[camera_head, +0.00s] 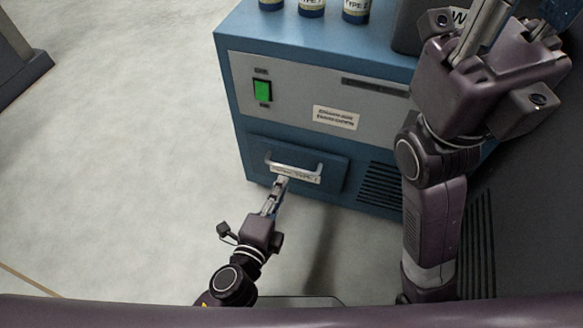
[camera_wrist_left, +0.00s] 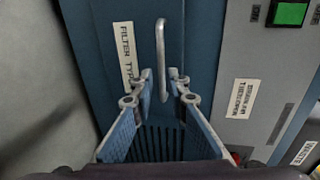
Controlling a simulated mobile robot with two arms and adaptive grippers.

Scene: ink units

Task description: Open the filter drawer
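The filter drawer (camera_head: 333,174) is a dark blue panel low on the front of a blue and grey machine, and it looks closed. Its pale bar handle (camera_head: 293,168) sits above a white label. My left gripper (camera_head: 281,181) is at the handle. In the left wrist view its two fingers (camera_wrist_left: 160,78) are apart, with the handle (camera_wrist_left: 161,50) between and beyond them. I cannot tell whether they touch it. The label (camera_wrist_left: 125,50) there reads "FILTER TYP", partly hidden. My right gripper (camera_head: 490,40) is raised at the upper right, its fingertips not clearly visible.
The machine (camera_head: 290,70) has a green switch (camera_head: 263,91) and a white notice (camera_head: 335,118) above the drawer. Several labelled containers (camera_head: 312,6) stand on top. A vent grille (camera_head: 381,186) is right of the drawer. The pale floor (camera_head: 120,150) to the left is clear.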

